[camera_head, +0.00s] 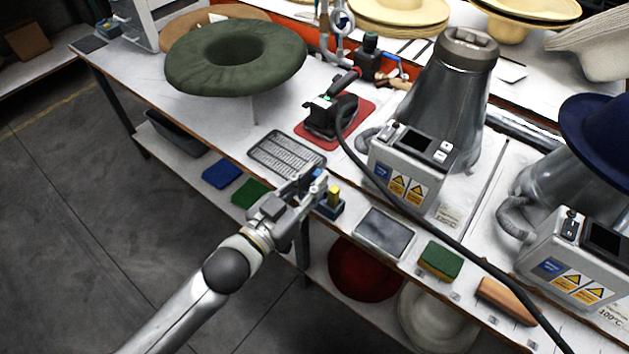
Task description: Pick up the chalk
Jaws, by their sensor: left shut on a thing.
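My left gripper (311,183) reaches in from the lower left to the front edge of the workbench. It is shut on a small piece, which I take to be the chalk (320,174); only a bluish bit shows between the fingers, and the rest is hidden. Right beside the fingertips stands a small dark blue holder (330,210) with a yellow block (334,194) upright in it. I cannot tell whether the held piece is clear of the bench. My right gripper is not in view.
A perforated metal tray (287,153) lies behind the gripper, and a grey pad (384,234) lies to its right. A steam iron (332,113) rests on a red mat; its dark hose crosses the bench. A hat press (430,120) stands behind. A green hat form (235,57) is at back left.

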